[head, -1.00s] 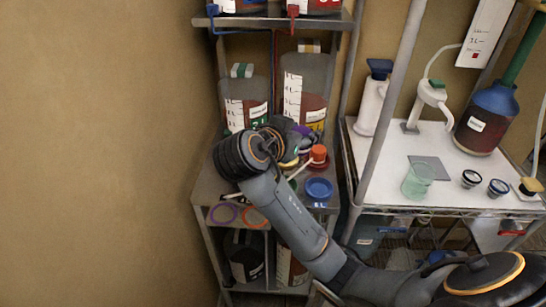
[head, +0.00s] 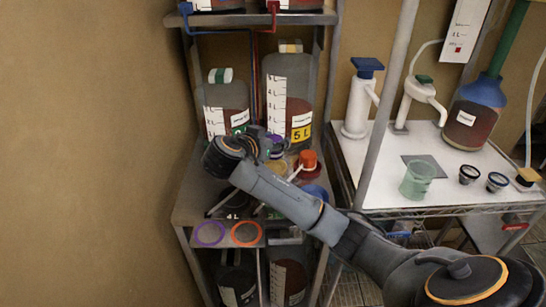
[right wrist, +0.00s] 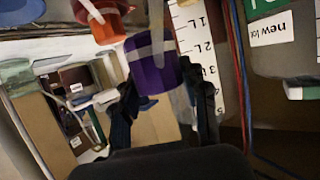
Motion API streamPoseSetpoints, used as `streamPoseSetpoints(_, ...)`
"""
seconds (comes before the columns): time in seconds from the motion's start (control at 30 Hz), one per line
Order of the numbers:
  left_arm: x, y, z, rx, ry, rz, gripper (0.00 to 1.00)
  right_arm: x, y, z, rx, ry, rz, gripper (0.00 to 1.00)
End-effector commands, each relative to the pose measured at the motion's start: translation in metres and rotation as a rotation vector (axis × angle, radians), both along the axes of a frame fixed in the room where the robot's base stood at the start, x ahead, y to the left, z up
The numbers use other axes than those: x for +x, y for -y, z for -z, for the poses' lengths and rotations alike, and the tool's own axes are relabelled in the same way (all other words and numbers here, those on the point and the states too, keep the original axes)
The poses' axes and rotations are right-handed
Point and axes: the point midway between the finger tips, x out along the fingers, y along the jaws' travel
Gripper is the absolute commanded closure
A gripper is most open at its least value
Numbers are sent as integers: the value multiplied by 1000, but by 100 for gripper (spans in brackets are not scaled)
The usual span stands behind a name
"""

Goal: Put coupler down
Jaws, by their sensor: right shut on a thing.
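A purple coupler (right wrist: 152,68) sits between the dark fingers of my right gripper (right wrist: 163,98) in the right wrist view, and the gripper is shut on it. In the head view my right gripper (head: 262,146) is over the middle shelf of the rack, in front of the two large bottles. Only a little purple (head: 277,143) shows beside the gripper there; the arm hides much of the shelf below. My left gripper is not in view.
An orange-red cap piece (head: 308,161) stands right of the gripper, near a blue dish (head: 314,193). A purple ring (head: 209,233) and an orange ring (head: 246,233) are at the shelf's front. The bottles (head: 288,98) stand close behind. A white table (head: 440,180) is at right.

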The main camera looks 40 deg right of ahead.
Motion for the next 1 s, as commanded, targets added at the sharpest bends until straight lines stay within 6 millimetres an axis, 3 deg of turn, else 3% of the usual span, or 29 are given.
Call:
streamPoseSetpoints(0.1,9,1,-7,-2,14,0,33,14,9,21,-1,-7,0,93)
streamPoseSetpoints(0.23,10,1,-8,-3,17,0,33,23,15,34,-2,-3,-2,93)
streamPoseSetpoints(0.37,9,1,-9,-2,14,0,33,28,18,42,0,-3,-1,93)
streamPoseSetpoints(0.6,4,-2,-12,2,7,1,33,31,19,72,-1,-3,-2,93)
streamPoseSetpoints(1.0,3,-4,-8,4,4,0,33,31,19,80,1,-1,-4,93)
